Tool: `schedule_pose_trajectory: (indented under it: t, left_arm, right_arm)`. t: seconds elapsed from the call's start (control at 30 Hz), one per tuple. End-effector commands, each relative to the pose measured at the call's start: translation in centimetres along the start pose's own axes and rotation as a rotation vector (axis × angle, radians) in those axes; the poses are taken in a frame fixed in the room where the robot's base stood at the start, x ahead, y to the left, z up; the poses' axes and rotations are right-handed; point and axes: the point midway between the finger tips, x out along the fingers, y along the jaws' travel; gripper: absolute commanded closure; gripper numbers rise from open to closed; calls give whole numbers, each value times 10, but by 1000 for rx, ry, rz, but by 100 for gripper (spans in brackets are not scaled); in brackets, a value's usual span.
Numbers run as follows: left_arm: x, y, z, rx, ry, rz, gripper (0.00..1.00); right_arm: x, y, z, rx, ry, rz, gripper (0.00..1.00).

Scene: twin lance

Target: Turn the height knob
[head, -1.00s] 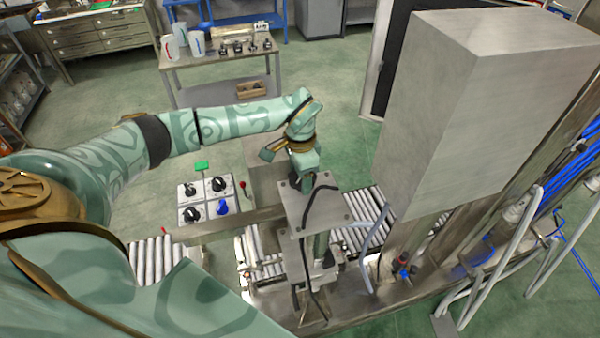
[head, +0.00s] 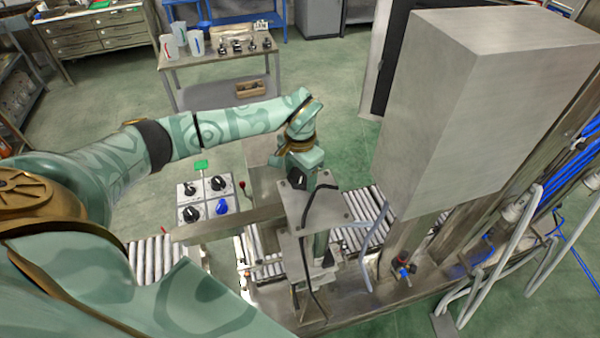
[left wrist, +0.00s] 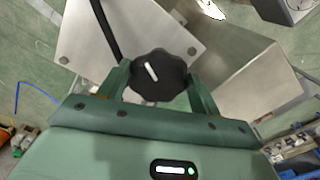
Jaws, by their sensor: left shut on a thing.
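The height knob (left wrist: 158,75) is black with a scalloped rim and a white pointer line. It shows in the left wrist view, above a bolted metal plate (left wrist: 185,28). My left gripper (left wrist: 159,82) is shut on the knob, with one green finger at each side. In the wrist view the white line leans up and to the left. In the head view my left gripper (head: 319,182) is at the far edge of the plate (head: 309,208) on top of the machine head; I cannot make out the knob there. My right gripper is not in view.
A large grey box (head: 440,120) stands right of the gripper. A control panel (head: 205,201) with black knobs and a blue knob is to the left. Roller conveyors (head: 362,212) run below.

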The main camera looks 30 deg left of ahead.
Motion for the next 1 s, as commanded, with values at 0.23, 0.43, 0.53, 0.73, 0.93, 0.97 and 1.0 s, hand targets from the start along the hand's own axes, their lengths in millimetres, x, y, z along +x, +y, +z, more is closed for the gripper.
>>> schedule_pose_trajectory:
  t: [0.23,0.43,0.53,0.73,0.93,0.97,1.0]
  left_arm:
    - [-3,-1,-2,0,8,-2,14]
    - [-1,-1,-1,1,4,-1,14]
    - [-3,-1,-1,1,4,-1,14]
    - [-33,-1,-2,1,8,-4,14]
    - [-88,-2,-2,0,10,-4,14]
    - [-96,-2,-2,1,11,-5,14]
    - [-107,-2,-2,1,10,-4,14]
  right_arm:
    - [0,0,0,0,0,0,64]
    - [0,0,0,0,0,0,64]
    - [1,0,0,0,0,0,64]
    - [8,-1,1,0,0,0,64]
    - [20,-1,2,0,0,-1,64]
    - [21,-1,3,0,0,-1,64]
    - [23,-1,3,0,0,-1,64]
